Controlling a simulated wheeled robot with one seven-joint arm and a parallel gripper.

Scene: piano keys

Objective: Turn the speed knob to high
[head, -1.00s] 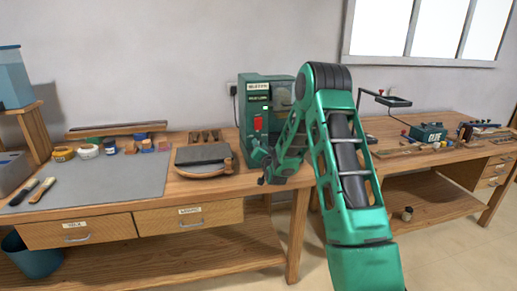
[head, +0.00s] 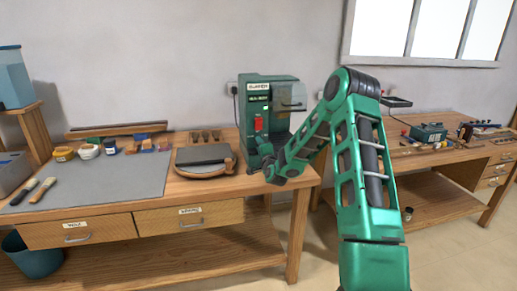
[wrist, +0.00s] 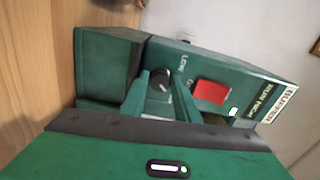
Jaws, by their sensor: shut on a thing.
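The green buffer machine (head: 250,99) stands at the back right of the near bench. In the wrist view its front panel (wrist: 222,68) carries a "LOW" label and a red switch (wrist: 211,91). The dark speed knob (wrist: 161,79), with a pale pointer mark, sits beside the "LOW" label. My gripper (wrist: 160,87) is shut on the knob, one green finger on each side. The fingers hide part of the knob, and I cannot read its exact setting. In the head view my gripper (head: 267,170) is at the machine's lower front; the knob is hidden there.
A round-ended wooden stand with a dark slab (head: 204,154) lies left of the machine. A second bench (head: 440,150) stands at right, behind my arm.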

